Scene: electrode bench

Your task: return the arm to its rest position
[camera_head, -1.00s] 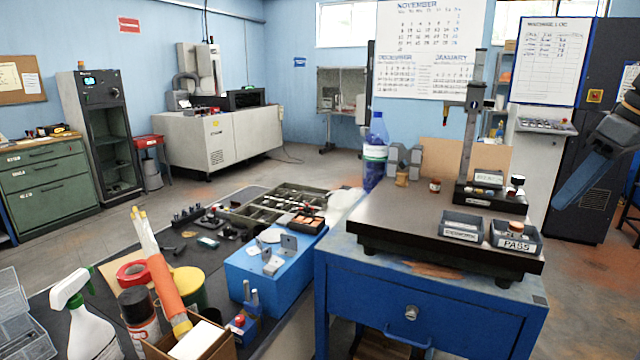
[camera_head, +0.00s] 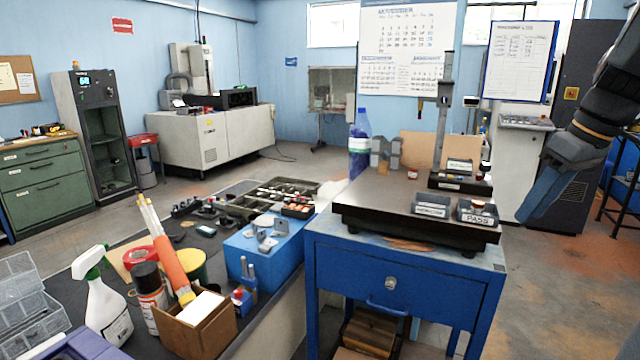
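My arm (camera_head: 585,135) shows at the right edge of the head view, dark grey with a blue-grey link. It hangs in the air to the right of the blue bench with the dark surface plate (camera_head: 365,198). Its upper part is cut off by the picture's edge. No gripper fingers can be made out, so I cannot see whether it holds anything. The arm looks apart from the bench and the things on it.
On the plate stand a gauge stand (camera_head: 444,130), a PASS bin (camera_head: 478,213) and another dark bin (camera_head: 431,206). A blue-capped bottle (camera_head: 359,150) stands behind. A spray bottle (camera_head: 105,305) and cardboard box (camera_head: 197,325) are at the front left.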

